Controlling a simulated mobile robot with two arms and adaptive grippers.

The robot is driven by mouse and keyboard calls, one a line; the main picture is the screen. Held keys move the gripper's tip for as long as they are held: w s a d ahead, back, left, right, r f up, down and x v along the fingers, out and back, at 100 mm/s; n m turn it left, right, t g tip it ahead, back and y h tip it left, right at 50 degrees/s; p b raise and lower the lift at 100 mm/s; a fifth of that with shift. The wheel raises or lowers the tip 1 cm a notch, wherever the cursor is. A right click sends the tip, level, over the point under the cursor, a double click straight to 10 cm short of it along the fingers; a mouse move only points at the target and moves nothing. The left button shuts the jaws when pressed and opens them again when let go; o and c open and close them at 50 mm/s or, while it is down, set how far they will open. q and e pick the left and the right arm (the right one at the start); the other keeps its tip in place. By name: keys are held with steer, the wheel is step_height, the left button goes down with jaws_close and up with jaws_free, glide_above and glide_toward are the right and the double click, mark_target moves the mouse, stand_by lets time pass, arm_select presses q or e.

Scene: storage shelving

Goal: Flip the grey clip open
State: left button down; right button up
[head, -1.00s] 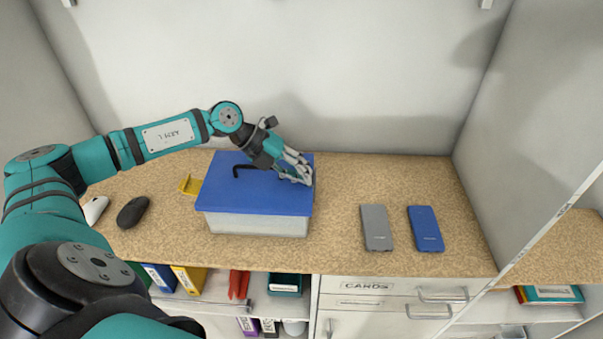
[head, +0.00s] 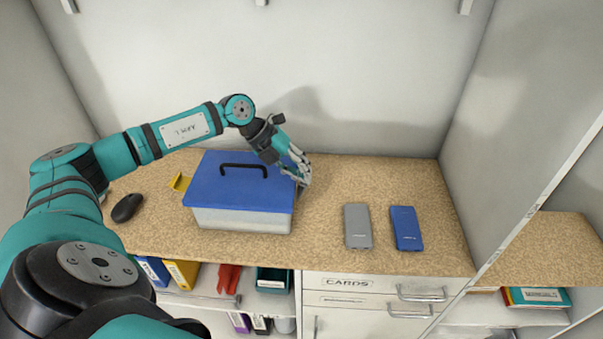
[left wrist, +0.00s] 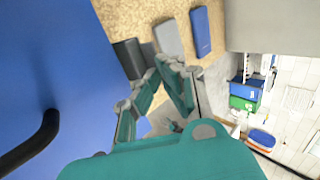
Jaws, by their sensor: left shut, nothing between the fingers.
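The box (head: 243,219) has a blue lid (head: 221,190) with a black handle (head: 243,166). A yellow clip (head: 180,182) juts out from its left side. My left gripper (head: 303,177) is shut and empty at the lid's right edge. In the left wrist view, the grey clip (left wrist: 129,58) sticks outward from the lid's edge, beside my fingers. In the head view my fingers mostly cover this clip, so its exact angle is hard to tell. My right gripper is out of view.
A grey slab (head: 357,226) and a blue slab (head: 406,228) lie on the counter to the right of the box. A black mouse (head: 127,207) lies to the left. The counter (head: 330,190) between box and slabs is clear. A wall stands behind.

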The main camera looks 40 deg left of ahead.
arm_select(q)
steer(key=shift+w+d+f, duration=0.1)
steer(key=shift+w+d, duration=0.3)
steer(key=shift+d, duration=0.35)
steer(key=shift+w+d+f+b, duration=0.5)
steer(key=shift+w+d+f, duration=0.45)
steer(key=shift+d, duration=0.2)
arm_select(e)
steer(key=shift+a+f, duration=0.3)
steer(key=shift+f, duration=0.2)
arm_select(q)
steer(key=shift+s, duration=0.1)
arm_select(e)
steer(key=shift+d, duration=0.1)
arm_select(q)
steer(key=shift+a+f, duration=0.1)
steer(key=shift+a, duration=0.05)
steer(key=shift+s+a+f+b, duration=0.2)
steer(key=shift+s+a+b, duration=0.1)
steer(key=shift+s+a, duration=0.15)
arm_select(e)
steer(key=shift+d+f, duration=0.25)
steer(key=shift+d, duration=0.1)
arm_select(q)
steer(key=shift+w, duration=0.1)
